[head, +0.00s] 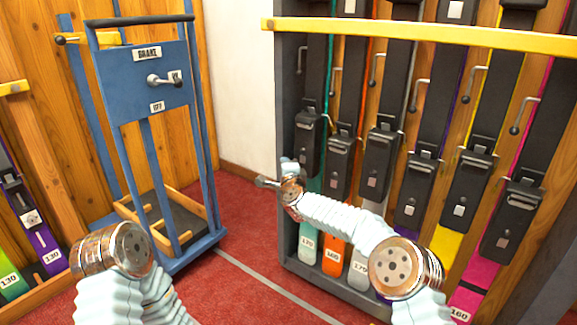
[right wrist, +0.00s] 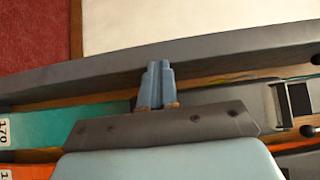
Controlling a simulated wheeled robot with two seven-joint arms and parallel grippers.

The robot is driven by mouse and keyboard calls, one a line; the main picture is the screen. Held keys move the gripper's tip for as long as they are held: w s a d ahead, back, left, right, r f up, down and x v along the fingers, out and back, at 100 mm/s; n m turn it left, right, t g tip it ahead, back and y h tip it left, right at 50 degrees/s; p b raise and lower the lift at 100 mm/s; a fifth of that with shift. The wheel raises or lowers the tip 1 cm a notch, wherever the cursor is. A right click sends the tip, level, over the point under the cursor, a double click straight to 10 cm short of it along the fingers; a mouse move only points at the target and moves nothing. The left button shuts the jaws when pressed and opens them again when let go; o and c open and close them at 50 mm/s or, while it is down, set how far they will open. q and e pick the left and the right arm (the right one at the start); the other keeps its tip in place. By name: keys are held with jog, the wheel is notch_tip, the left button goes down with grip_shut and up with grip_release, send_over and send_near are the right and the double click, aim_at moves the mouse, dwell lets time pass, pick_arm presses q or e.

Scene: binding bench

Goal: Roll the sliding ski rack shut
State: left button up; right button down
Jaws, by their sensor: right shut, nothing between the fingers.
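The ski rack (head: 290,85) stands on the right in the head view, a dark grey frame holding several upright skis in different colours, with a yellow bar (head: 420,36) across its upper part. My right gripper (head: 262,182) is shut and empty at the rack's left upright. In the right wrist view the closed fingertips (right wrist: 157,68) overlap the grey upright (right wrist: 60,82); I cannot tell whether they touch it.
A blue trolley frame (head: 150,85) with a brake panel and lever stands at the left. Another rack with skis (head: 40,235) is at the far left edge. Red carpet (head: 245,210) with a pale floor line (head: 265,280) lies open between trolley and rack.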

pick_arm(q)
jog(key=shift+w+a, duration=0.3)
jog(key=shift+a, duration=0.05)
pick_arm(e)
jog(key=shift+w+a, duration=0.15)
jog(key=shift+w, duration=0.2)
jog(key=shift+s+a, duration=0.1)
pick_arm(q)
jog(key=shift+f+b, duration=0.35)
pick_arm(e)
jog(key=v, duration=1.3)
jog(key=shift+s, duration=0.4)
